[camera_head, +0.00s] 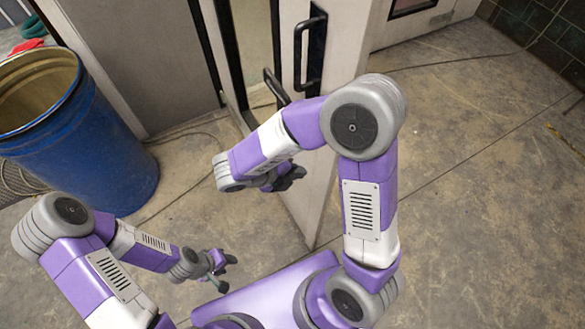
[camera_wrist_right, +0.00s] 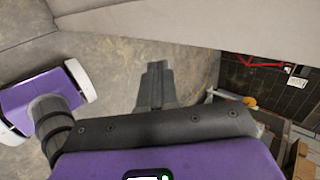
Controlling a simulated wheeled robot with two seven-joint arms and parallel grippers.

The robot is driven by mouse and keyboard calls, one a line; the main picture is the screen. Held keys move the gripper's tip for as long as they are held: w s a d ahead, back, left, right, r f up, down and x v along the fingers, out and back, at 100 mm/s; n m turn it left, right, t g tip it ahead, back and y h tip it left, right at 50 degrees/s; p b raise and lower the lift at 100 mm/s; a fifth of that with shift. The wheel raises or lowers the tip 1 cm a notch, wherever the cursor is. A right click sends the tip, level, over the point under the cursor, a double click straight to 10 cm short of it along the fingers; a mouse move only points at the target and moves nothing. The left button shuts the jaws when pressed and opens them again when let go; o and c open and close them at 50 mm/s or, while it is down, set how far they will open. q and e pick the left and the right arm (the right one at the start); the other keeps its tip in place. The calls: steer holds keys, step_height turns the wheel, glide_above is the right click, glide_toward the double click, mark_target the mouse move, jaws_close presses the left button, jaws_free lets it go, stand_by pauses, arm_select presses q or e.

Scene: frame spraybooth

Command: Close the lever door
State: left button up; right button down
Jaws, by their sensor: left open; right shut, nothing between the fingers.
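The pale door (camera_head: 345,40) stands open, its lower corner pointing toward me in the head view. It carries a black pull handle (camera_head: 308,52) on a dark plate, and a second black lever-like handle (camera_head: 275,88) shows beside its edge. My right arm crosses in front of the door and hides part of it. My right gripper (camera_head: 287,180) is shut and empty at the door's left side; whether it touches the door is unclear. In the right wrist view its fingers (camera_wrist_right: 157,85) are together, below a pale panel. My left gripper (camera_head: 222,270) is open and empty, low over the floor.
A blue barrel (camera_head: 75,150) stands on the left beside a grey cabinet wall (camera_head: 145,60). The doorway (camera_head: 250,40) is behind the door. Concrete floor (camera_head: 480,200) is clear on the right. The right wrist view shows a dark tiled wall (camera_wrist_right: 260,85) and boxes at the right.

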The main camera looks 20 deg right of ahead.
mark_target(330, 166)
steer(key=shift+w+d+f, duration=0.15)
steer(key=shift+d+f, duration=0.5)
steer(key=shift+d, duration=0.7)
steer(key=shift+w+d+f, duration=0.1)
steer(key=shift+d+f, duration=0.55)
steer(key=shift+d, duration=0.7)
steer(key=shift+w+d+f, duration=0.15)
steer(key=shift+d+f, duration=0.5)
steer(key=shift+d, duration=0.7)
arm_select(q)
steer(key=shift+w+f, duration=0.1)
steer(key=shift+f, duration=0.15)
arm_select(e)
steer(key=shift+d, duration=0.1)
